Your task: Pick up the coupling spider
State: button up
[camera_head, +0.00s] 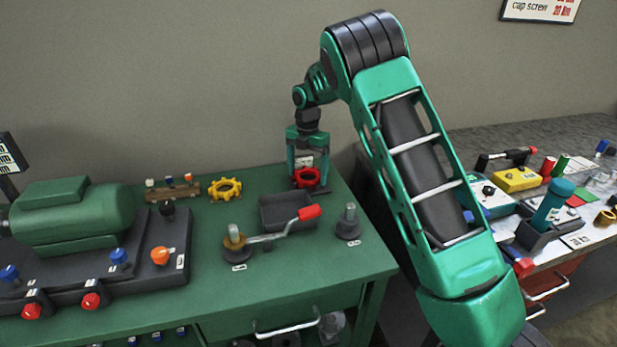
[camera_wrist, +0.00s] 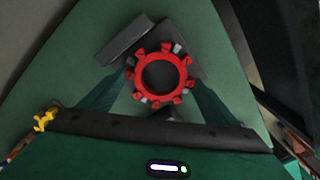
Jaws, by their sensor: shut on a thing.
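The coupling spider is a red ring with stubby lobes (camera_head: 307,177) near the back right corner of the green bench. It also shows in the wrist view (camera_wrist: 140,77), with a dark open centre. My gripper (camera_head: 306,172) points down, and its two green fingers are shut on the spider from opposite sides. Dark grey block shapes show around and below the spider in the wrist view; I cannot tell whether it still touches them. A yellow lobed ring (camera_head: 225,188) lies apart on the bench to the left.
The green bench (camera_head: 330,265) holds a green motor (camera_head: 75,215) on a dark base at left. A dark tray (camera_head: 270,207), a red-handled crank (camera_head: 309,213) and a post (camera_head: 349,222) stand in front of my gripper. A cluttered second bench is at right.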

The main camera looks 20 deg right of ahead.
notch_tip(320, 180, up, 3)
jog(key=shift+f, duration=0.15)
jog(key=s+a+r, duration=0.6)
jog(key=a+r, duration=0.1)
jog(key=a, duration=0.3)
jog(key=shift+s, duration=0.1)
dwell(0.5)
